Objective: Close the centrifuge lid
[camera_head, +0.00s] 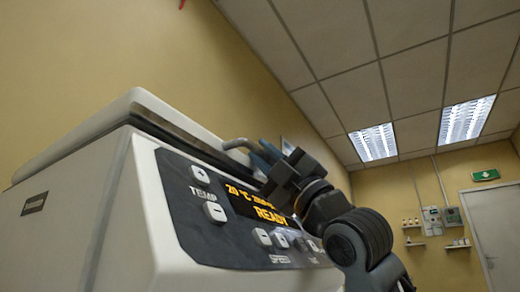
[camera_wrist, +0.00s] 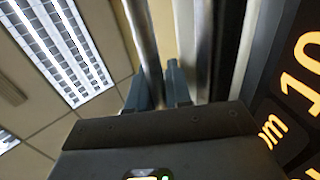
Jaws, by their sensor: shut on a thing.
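The white centrifuge (camera_head: 75,210) fills the lower left of the head view, with a dark control panel on its front. Its lid (camera_head: 100,118) lies low over the body, with a dark band visible between them; I cannot tell whether it is fully seated. A grey curved handle (camera_head: 236,144) sticks out at the lid's front edge. My gripper (camera_head: 265,153) reaches it from the right, its blue-grey fingers shut on the handle. In the wrist view my fingers (camera_wrist: 160,88) stand on either side of a grey metal bar (camera_wrist: 143,40). The fingertips' contact is partly hidden.
The panel display (camera_head: 262,208) glows orange and reads READY, close below my gripper; buttons surround it. A yellow wall stands behind. Small shelves (camera_head: 415,243) and a door (camera_head: 500,235) are far off at right, with open room between.

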